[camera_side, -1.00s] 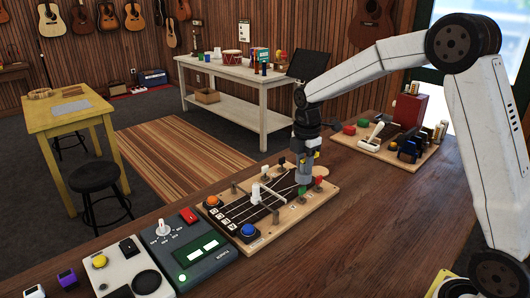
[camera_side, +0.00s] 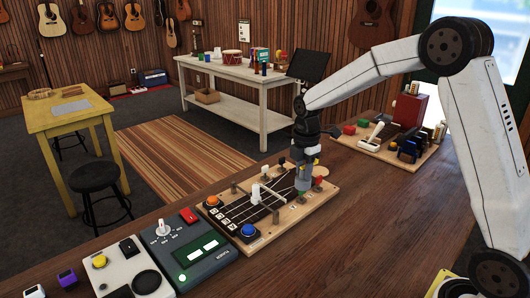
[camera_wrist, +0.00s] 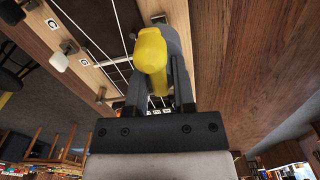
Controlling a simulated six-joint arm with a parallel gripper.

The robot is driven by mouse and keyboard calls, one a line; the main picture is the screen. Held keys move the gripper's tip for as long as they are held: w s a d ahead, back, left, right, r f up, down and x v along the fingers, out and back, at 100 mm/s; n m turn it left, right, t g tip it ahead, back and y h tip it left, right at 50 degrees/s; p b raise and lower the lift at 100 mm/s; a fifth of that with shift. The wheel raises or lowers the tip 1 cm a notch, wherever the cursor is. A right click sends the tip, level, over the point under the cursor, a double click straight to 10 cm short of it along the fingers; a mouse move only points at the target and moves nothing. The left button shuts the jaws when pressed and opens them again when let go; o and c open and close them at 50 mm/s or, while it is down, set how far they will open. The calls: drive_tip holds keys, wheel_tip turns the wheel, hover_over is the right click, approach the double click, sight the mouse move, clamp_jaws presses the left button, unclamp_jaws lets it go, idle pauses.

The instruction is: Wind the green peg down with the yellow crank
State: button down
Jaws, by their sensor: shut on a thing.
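The yellow crank (camera_wrist: 152,62) fills the space between my gripper's fingers in the wrist view. My gripper (camera_side: 303,184) is shut on it and points down at the near right part of the wooden string board (camera_side: 258,232). The green peg (camera_side: 302,194) shows only as a small bit of green just below the fingertips in the side view. Whether the crank sits on the peg cannot be told, as the fingers and crank hide that spot. A red peg (camera_side: 318,181) stands just to the right.
A white-topped post with a bar (camera_side: 256,194), a blue button (camera_side: 248,231) and an orange button (camera_side: 212,200) are on the board. A tuner box (camera_side: 195,250) lies left of it. Bare bench top (camera_side: 370,215) lies to the right.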

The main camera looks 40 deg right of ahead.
drive_tip(key=shift+f, duration=1.2)
idle(1.6)
idle(0.4)
drive_tip(key=shift+m, duration=1.5)
drive_tip(key=shift+m, duration=1.5)
